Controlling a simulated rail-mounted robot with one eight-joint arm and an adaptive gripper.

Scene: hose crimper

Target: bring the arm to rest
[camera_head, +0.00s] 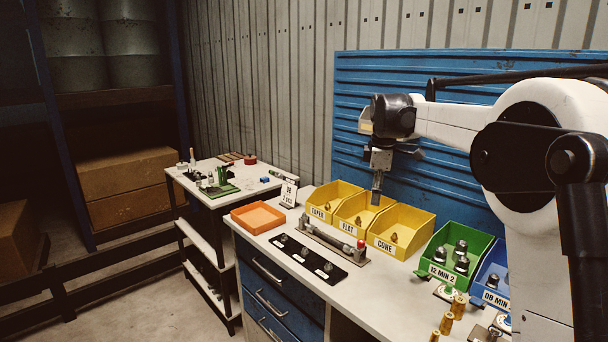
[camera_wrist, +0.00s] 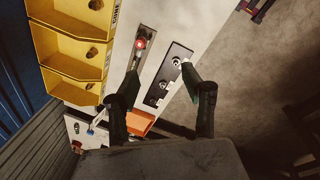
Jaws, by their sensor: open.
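My arm reaches in from the right of the head view, with my gripper (camera_head: 377,198) pointing down above the yellow bins. In the wrist view, my gripper (camera_wrist: 160,70) shows two dark fingers spread well apart with nothing between them. In that view, the fingers appear over the bench around a black strip (camera_wrist: 175,68) and a rail fixture with a red end (camera_wrist: 141,43). How high the fingertips are above the bench is hard to tell.
Yellow bins labelled TAPER (camera_head: 320,214), FLAT (camera_head: 354,228) and CONE (camera_head: 386,247) line the bench. A green bin (camera_head: 438,271) and blue bin (camera_head: 492,292) stand right. An orange tray (camera_head: 257,218) lies left, beside a small cart (camera_head: 212,190). A blue panel (camera_head: 350,90) stands behind.

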